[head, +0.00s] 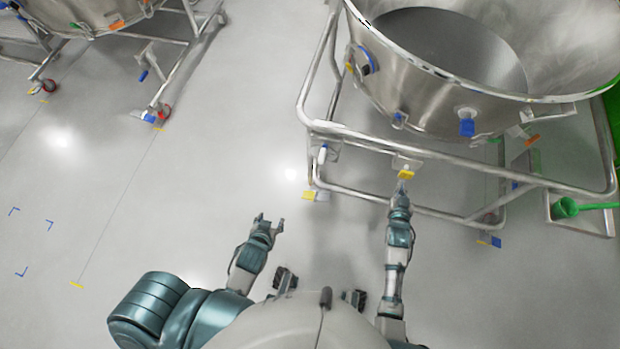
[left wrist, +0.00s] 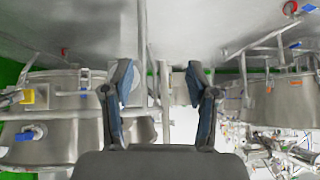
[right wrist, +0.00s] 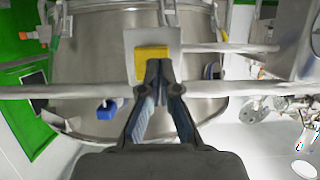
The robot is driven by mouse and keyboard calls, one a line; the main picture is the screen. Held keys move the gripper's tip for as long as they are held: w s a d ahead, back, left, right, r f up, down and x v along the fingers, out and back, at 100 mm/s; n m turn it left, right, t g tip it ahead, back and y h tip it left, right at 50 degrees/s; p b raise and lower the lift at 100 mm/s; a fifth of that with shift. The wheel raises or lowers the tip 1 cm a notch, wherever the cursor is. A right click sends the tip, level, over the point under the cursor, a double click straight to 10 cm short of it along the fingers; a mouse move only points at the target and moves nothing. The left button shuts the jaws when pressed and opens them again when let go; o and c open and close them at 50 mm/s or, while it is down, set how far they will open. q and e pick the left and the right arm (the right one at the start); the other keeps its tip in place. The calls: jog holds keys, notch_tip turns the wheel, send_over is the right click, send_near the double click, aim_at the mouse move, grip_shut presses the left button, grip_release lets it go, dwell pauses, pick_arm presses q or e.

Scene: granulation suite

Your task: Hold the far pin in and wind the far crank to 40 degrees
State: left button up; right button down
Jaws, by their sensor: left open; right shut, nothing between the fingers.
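A handle with a white grip (head: 323,154), perhaps a crank, is on the frame's left side. My left gripper (head: 270,221) is open and empty over the floor, left of the frame; its fingers (left wrist: 159,76) are wide apart. I cannot tell which parts are the far pin and crank.
A large steel bowl (head: 430,95) stands in the tubular frame (head: 305,95). Blue (head: 467,127) and orange fittings are on it. A second framed vessel (head: 75,14) is at upper left. The floor at left is clear.

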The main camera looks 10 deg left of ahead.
pick_arm(q)
jog(key=w+d+t, duration=0.3)
jog(key=w+d, duration=0.1)
jog(key=w, duration=0.3)
pick_arm(e)
jog(key=shift+d+f, duration=0.15)
jog(key=shift+d, duration=0.35)
pick_arm(q)
jog(key=t, duration=0.4)
send_near(321, 163)
notch_tip(321, 163, down, 2)
pick_arm(e)
jog(key=shift+d, duration=0.15)
jog(key=shift+a, duration=0.5)
pick_arm(q)
jog(key=shift+m+h, duration=0.4)
jog(key=x, duration=0.4)
jog(key=a+r+x, duration=0.1)
jog(key=x, duration=0.3)
jog(key=r+x, duration=0.1)
jog(key=x, duration=0.3)
jog(key=shift+w+a, duration=0.15)
jog(key=shift+a, duration=0.05)
jog(key=shift+d, duration=0.6)
pick_arm(e)
jog(key=shift+d, duration=0.65)
pick_arm(q)
jog(key=shift+a, duration=0.1)
